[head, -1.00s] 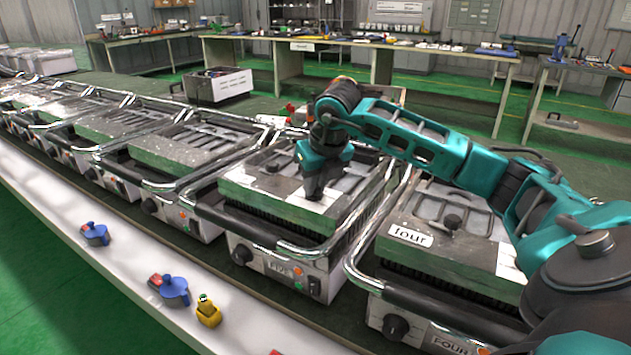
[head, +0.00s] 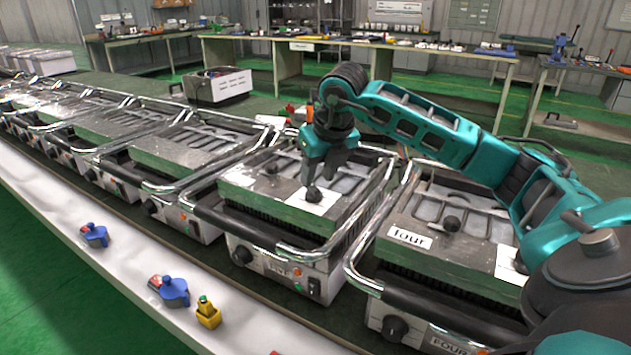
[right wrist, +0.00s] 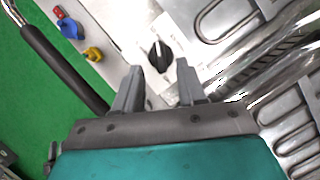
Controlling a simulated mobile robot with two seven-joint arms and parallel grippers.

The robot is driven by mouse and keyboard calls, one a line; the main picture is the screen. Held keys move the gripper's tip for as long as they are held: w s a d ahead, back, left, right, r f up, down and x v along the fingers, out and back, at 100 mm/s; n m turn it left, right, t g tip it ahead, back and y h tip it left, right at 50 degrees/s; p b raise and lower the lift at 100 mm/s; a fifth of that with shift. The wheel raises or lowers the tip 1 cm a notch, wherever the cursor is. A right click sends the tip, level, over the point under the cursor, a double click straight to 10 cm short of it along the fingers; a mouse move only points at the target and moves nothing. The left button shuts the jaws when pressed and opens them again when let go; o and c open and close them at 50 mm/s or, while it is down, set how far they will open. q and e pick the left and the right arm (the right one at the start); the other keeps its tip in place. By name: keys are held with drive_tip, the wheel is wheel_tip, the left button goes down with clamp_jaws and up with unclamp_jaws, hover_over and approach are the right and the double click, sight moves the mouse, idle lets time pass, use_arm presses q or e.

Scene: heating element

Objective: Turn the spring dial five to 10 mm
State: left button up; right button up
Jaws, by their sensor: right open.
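The spring dial five (head: 313,195) is a black knob on a white plate on top of the machine labelled FIVE. In the right wrist view the dial (right wrist: 160,56) shows a white pointer line; the scale marks are too small to read. My right gripper (head: 319,174) is above the dial, pointing down. In the right wrist view its two fingers (right wrist: 159,80) are spread and empty, with the dial beyond and between their tips. I cannot tell the exact gap between fingers and dial. My left gripper is not in view.
A second black knob (head: 271,168) and a raised chrome handle (head: 352,215) are close by on this machine. The machine labelled four (head: 440,265) stands to the right. Blue knob-shaped parts (head: 175,291) and a yellow one (head: 208,313) lie on the white front ledge.

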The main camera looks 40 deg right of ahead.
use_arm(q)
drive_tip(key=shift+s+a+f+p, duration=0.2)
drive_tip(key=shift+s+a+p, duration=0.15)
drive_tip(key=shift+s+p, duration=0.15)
use_arm(e)
drive_tip(key=v, duration=0.8)
drive_tip(key=shift+s+r, duration=0.2)
drive_tip(key=shift+r, duration=0.15)
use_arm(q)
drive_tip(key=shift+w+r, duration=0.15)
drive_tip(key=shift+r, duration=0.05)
use_arm(e)
drive_tip(key=shift+a, duration=0.1)
drive_tip(key=shift+f, duration=0.1)
